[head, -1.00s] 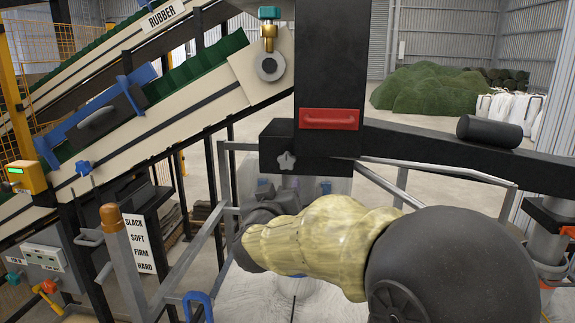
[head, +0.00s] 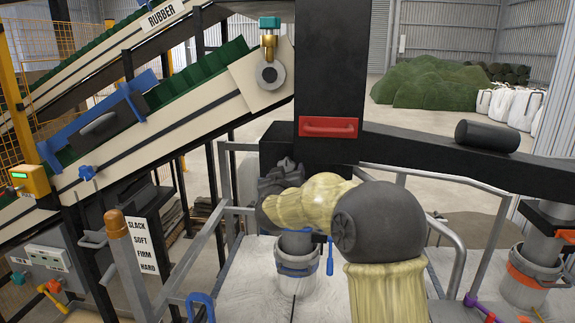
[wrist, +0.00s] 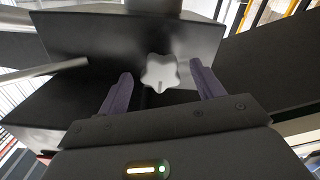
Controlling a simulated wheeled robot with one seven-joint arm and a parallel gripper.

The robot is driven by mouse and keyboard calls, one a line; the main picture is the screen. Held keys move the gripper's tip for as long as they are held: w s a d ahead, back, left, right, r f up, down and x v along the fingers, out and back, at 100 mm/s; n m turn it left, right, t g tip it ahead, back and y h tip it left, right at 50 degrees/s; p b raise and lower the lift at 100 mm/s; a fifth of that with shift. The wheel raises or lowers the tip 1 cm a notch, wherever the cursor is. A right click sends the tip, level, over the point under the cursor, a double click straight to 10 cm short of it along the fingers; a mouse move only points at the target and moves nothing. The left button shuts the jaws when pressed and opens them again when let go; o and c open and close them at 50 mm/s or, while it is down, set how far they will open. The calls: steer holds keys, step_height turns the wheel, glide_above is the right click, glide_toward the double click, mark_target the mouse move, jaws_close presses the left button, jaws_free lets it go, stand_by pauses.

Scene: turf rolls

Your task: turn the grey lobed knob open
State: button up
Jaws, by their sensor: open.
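The grey lobed knob (wrist: 162,73) shows in the wrist view on the front face of a black box (wrist: 205,42). In the wrist view my gripper (wrist: 161,69) is open, with one dark finger on each side of the knob and a gap on both sides. The fingers point toward the box face. I cannot tell how far their tips are from it.
A red handle (head: 329,126) sits on the black column above the box. Grey rails (head: 225,190) stand to the left. A blue-banded spout (head: 297,262) hangs below, over a white bag top (head: 262,285). A black roller (head: 488,135) lies on the right beam.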

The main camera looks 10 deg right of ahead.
mark_target(287, 170)
steer(key=shift+p+x, duration=0.4)
steer(key=shift+x, duration=1.3)
steer(key=shift+c, duration=0.2)
steer(key=c, duration=1)
steer(key=shift+o, duration=0.2)
